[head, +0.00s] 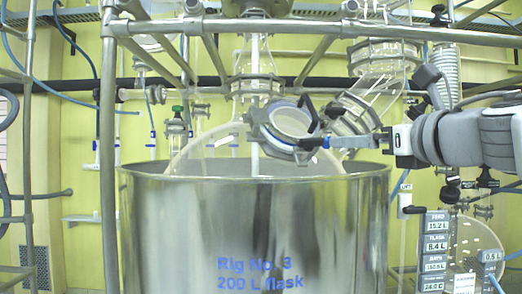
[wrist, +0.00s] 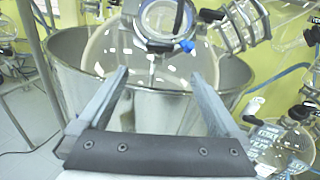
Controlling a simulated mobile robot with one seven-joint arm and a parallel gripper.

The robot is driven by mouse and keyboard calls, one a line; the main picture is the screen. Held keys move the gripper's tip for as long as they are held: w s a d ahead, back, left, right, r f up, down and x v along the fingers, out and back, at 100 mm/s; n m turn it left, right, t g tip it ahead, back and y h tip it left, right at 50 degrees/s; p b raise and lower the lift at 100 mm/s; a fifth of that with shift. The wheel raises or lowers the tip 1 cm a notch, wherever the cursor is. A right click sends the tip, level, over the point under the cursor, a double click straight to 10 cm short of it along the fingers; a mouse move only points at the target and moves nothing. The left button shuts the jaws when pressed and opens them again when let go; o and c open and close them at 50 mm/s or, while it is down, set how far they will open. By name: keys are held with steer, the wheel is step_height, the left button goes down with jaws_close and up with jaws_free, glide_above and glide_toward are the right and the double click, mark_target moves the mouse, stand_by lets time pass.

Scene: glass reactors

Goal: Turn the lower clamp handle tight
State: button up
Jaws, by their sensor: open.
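The round glass port (head: 290,122) has a metal ring clamp around it and hangs tilted over the steel vessel. It also shows at the top of the wrist view (wrist: 160,22). A small blue handle (wrist: 187,45) sits at the ring's lower right in the wrist view. A black handle (head: 308,110) sits higher on the ring. My gripper (head: 338,142) reaches in from the right, its tips close to the ring's lower right. In the wrist view my gripper (wrist: 160,74) is open and empty, with the blue handle beyond the tips. Contact cannot be told.
The large steel vessel (head: 250,225) stands below the port, with a glass flask (head: 200,150) inside. Metal frame rails (head: 330,28) cross above. An angled glass condenser (head: 350,112) with flanges is close behind my gripper. Display panels (head: 436,245) hang at the lower right.

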mark_target(314, 141)
steer(key=x, duration=1.6)
steer(key=shift+w+a, duration=0.1)
steer(key=shift+w, duration=0.15)
steer(key=c, duration=1.1)
